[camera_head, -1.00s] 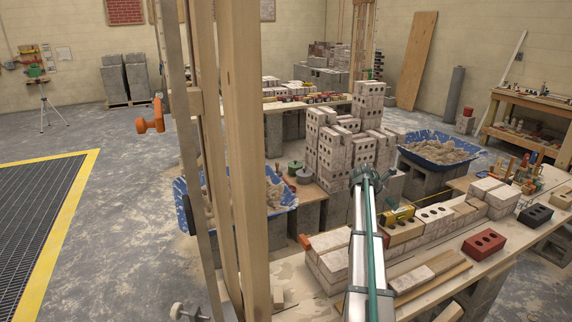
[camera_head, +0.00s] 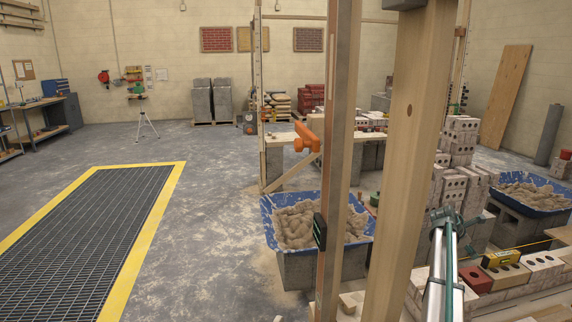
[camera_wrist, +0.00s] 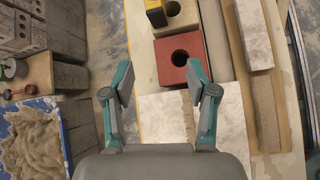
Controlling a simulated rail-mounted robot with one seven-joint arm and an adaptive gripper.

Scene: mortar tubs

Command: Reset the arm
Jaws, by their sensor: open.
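My gripper (camera_head: 446,220) is at the lower right of the head view, above the brick wall on the bench. In the wrist view my gripper (camera_wrist: 160,82) is open, with its two fingers apart and nothing between them. Beyond the fingertips lie a red brick (camera_wrist: 165,72) with a round hole and a tan brick (camera_wrist: 184,24) with a hole. A pale block surface (camera_wrist: 160,112) shows below the fingers. I cannot tell the height of the fingers above the bricks.
Wooden posts (camera_head: 410,150) rise left of my arm. A blue mortar tub (camera_head: 268,212) stands beyond them; another (camera_head: 540,208) is at right. Brick stacks (camera_head: 460,140) stand behind my gripper. Open floor (camera_head: 215,230) is left.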

